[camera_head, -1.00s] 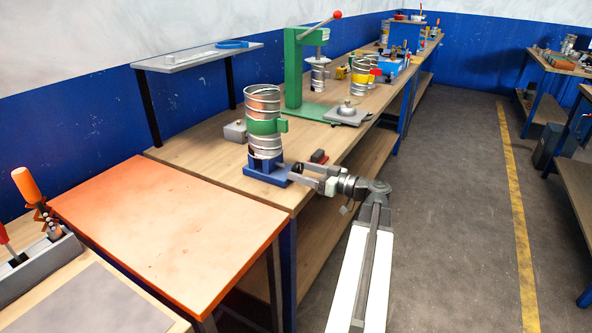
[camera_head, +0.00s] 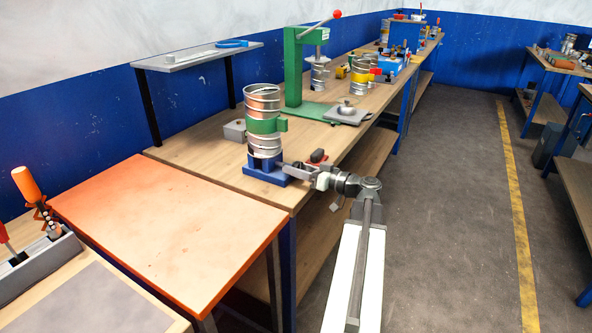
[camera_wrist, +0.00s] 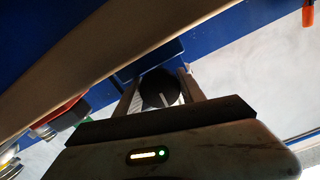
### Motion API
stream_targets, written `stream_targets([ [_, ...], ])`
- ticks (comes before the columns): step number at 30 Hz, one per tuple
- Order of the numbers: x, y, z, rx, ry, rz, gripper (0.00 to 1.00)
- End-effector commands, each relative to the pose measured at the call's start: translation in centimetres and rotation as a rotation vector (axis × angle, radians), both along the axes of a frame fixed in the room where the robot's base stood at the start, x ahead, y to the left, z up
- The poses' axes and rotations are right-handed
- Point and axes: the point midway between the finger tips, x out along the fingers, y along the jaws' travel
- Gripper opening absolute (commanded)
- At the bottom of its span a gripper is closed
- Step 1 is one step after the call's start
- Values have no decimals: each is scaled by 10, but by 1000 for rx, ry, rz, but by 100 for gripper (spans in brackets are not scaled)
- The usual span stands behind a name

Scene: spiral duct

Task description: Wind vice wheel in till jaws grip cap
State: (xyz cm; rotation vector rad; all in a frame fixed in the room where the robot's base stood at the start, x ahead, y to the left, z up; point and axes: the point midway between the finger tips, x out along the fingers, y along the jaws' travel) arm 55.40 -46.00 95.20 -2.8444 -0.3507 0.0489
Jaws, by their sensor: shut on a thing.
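The blue vice (camera_head: 263,172) stands on the wooden bench near its front corner. A silver spiral duct (camera_head: 262,98) with a green band (camera_head: 266,126) stands upright above it. My gripper (camera_head: 292,170) is at the vice's right side. In the wrist view, its two fingers are shut on the dark round vice wheel (camera_wrist: 157,88), which has a pale line across its face. The cap cannot be made out, and the jaws' contact with it is hidden.
A red and dark item (camera_head: 317,157) lies close behind my gripper. A grey block (camera_head: 234,131) and a green lever press (camera_head: 294,75) stand farther back. An orange-topped table (camera_head: 165,235) adjoins the bench at the front left. The aisle floor to the right is clear.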

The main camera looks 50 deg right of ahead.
Motion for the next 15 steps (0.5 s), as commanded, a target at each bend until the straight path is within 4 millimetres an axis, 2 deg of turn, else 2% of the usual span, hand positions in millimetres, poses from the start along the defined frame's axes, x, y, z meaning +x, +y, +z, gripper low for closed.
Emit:
stream_targets([
  [4, 0, 0, 0, 81, 21, 1, 6],
  [11, -1, 1, -1, 84, 25, 2, 6],
  [12, -1, 1, -1, 84, 25, 2, 49],
  [14, -1, 0, -1, 83, 26, 1, 66],
  [15, -1, 0, -2, 83, 26, 0, 68],
])
